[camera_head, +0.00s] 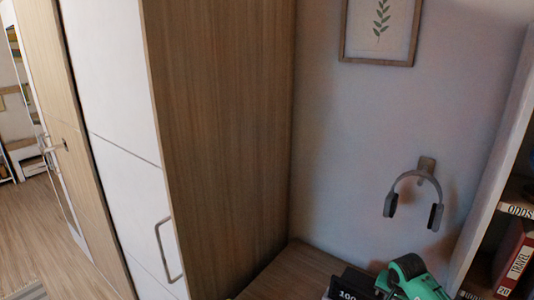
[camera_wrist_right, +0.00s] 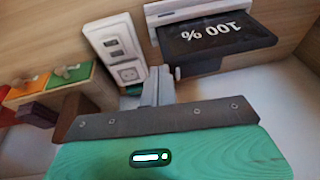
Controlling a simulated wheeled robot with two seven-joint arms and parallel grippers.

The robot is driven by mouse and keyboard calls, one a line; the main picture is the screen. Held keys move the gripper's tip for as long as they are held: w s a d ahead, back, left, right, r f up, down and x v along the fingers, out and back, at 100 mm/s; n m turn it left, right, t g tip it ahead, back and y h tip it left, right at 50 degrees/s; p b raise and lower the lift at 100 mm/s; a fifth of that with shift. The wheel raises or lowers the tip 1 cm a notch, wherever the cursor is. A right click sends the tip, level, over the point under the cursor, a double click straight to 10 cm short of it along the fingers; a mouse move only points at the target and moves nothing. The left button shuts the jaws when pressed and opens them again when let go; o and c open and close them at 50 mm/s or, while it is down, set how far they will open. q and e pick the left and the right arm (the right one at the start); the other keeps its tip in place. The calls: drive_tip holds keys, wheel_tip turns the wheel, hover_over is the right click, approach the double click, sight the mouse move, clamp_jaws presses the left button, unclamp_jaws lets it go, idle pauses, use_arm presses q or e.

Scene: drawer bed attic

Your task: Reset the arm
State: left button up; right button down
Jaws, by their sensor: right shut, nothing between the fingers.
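My right gripper shows in the right wrist view, its grey fingers (camera_wrist_right: 157,88) together with nothing between them. They stick out past a dark bracket and the green housing. They appear in front of a wooden surface, close to a white socket plate and a dark panel reading "100 %"; I cannot tell whether they touch either. In the head view a green and black part of my arm (camera_head: 415,281) shows at the bottom right. My left gripper is in neither view.
The dark "100 %" panel (camera_wrist_right: 215,42) and socket plate (camera_wrist_right: 117,50) are near the fingers; coloured blocks (camera_wrist_right: 50,85) are left. A tall wooden cabinet (camera_head: 225,130), headphones (camera_head: 414,194) on a wall hook, a framed picture (camera_head: 381,27) and a bookshelf (camera_head: 495,170) surround a wooden top (camera_head: 290,272).

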drive_tip(key=s+a+f+n+y, duration=0.1)
drive_tip(key=s+a+f+n, duration=0.2)
drive_tip(key=s+a, duration=0.45)
drive_tip(key=s+a+f+n, duration=0.3)
drive_tip(key=s+a, duration=0.2)
drive_tip(key=s, duration=0.6)
drive_tip(key=s+a+r+n, duration=0.15)
drive_tip(key=s+r, duration=0.25)
drive_tip(key=s, duration=0.6)
drive_tip(key=s+a+r+n, duration=0.1)
drive_tip(key=s+r+n, duration=0.15)
drive_tip(key=s, duration=0.65)
wheel_tip(320, 180, down, 32)
drive_tip(key=s+g, duration=0.1)
drive_tip(key=s, duration=0.1)
drive_tip(key=s+d+f, duration=0.2)
drive_tip(key=s+f, duration=0.7)
drive_tip(key=s+d+f+g, duration=0.1)
drive_tip(key=s+d+f, duration=0.1)
drive_tip(key=s+f, duration=0.7)
drive_tip(key=shift+f, duration=0.25)
drive_tip(key=shift+s, duration=0.1)
